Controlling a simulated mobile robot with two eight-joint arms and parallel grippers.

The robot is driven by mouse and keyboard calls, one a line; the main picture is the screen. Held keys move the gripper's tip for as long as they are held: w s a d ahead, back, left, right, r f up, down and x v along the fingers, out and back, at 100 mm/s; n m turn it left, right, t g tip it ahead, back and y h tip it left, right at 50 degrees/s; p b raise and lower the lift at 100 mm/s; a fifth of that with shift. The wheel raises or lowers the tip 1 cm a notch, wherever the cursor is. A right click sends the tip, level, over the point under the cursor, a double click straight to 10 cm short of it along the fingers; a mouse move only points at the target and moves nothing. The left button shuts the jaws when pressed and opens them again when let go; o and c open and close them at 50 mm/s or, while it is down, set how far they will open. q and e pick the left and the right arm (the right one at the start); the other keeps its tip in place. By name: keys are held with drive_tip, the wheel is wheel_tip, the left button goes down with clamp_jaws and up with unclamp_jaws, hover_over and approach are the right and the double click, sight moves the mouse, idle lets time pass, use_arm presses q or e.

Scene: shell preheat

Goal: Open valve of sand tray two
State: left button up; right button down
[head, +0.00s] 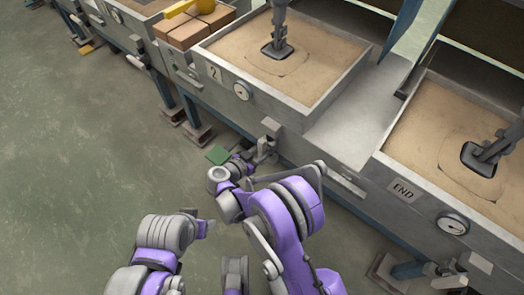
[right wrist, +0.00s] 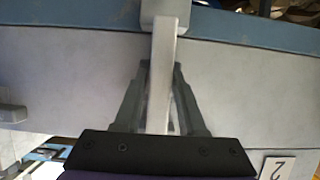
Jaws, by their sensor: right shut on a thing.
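Sand tray two (head: 228,95) is a grey metal box of tan sand with a "2" plate (head: 214,72) and a round gauge (head: 242,90) on its front. Its valve (head: 270,127) is a small grey block with a lever, low by the tray's front right corner. My right gripper (head: 263,149) is at this lever. In the right wrist view, the dark fingers of my right gripper (right wrist: 160,95) are shut on the pale lever (right wrist: 163,60), one on each side. The lever's lower end is hidden by the gripper body. My left arm shows at the bottom, without a clear gripper.
A bare grey shelf (head: 345,130) lies between the trays. Brown blocks (head: 190,35) sit at the upper left. The green floor (head: 90,170) at left is clear.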

idle(0.4)
drive_tip(key=c, duration=0.6)
unclamp_jaws()
drive_tip(key=shift+c, duration=0.2)
